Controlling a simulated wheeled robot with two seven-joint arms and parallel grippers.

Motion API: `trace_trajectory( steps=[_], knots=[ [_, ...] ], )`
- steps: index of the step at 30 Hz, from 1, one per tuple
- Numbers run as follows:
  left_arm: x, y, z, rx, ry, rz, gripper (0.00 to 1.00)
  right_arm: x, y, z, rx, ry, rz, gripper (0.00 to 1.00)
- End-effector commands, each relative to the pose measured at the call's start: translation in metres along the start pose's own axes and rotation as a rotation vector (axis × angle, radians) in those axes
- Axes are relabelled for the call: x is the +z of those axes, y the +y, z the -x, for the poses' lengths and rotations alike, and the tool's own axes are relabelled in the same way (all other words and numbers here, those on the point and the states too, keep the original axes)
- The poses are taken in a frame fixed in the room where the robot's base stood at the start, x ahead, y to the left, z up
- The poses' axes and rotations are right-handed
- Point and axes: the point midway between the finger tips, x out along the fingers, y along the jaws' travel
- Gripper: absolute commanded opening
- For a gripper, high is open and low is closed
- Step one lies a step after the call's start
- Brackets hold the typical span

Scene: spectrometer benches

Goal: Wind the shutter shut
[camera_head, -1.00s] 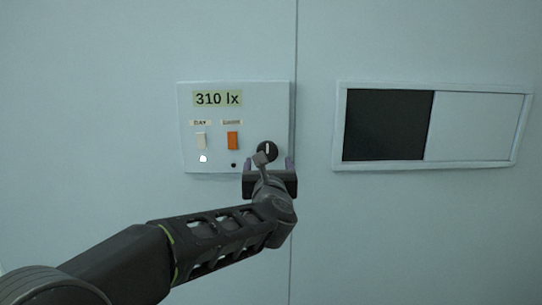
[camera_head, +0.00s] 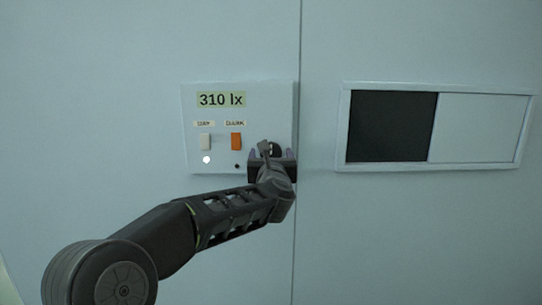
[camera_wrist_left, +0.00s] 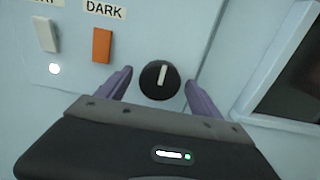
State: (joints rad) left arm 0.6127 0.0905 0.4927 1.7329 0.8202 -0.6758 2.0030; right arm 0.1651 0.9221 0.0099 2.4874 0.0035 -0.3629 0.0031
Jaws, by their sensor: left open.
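The shutter window (camera_head: 434,126) is on the wall at the right in the head view. Its left half is a dark opening (camera_head: 391,126) and its right half is covered by a pale panel (camera_head: 474,128). A black round knob (camera_wrist_left: 160,80) with a white pointer line, near upright, is on the control panel (camera_head: 190,110). In the head view the gripper partly hides the knob (camera_head: 274,147). My left gripper (camera_wrist_left: 152,84) is open, its purple fingers on either side of the knob; I cannot tell whether they touch it. My right gripper is not in view.
The panel has a display (camera_head: 221,99) reading 310 lx, a white switch (camera_head: 206,142) and an orange switch (camera_head: 236,141) labelled DARK. A white lamp (camera_head: 207,159) is lit under the white switch. The surrounding wall is bare, with a vertical seam right of the panel.

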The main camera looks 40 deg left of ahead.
Motion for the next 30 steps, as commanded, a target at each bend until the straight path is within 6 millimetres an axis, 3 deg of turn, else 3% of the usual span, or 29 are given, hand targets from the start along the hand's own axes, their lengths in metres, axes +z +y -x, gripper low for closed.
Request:
trace_trajectory(
  steps=[3,25,30],
  knots=[
    [0.0,0.0001,0.0002,0.0,0.0,0.0,0.75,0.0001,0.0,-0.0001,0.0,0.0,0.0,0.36],
    [-0.0001,0.0001,0.0005,0.0,0.0,0.0,0.16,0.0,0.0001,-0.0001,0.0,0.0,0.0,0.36],
    [-0.0002,0.0001,0.0005,0.0,0.0,-0.003,0.14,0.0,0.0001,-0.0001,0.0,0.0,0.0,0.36]
  ],
)
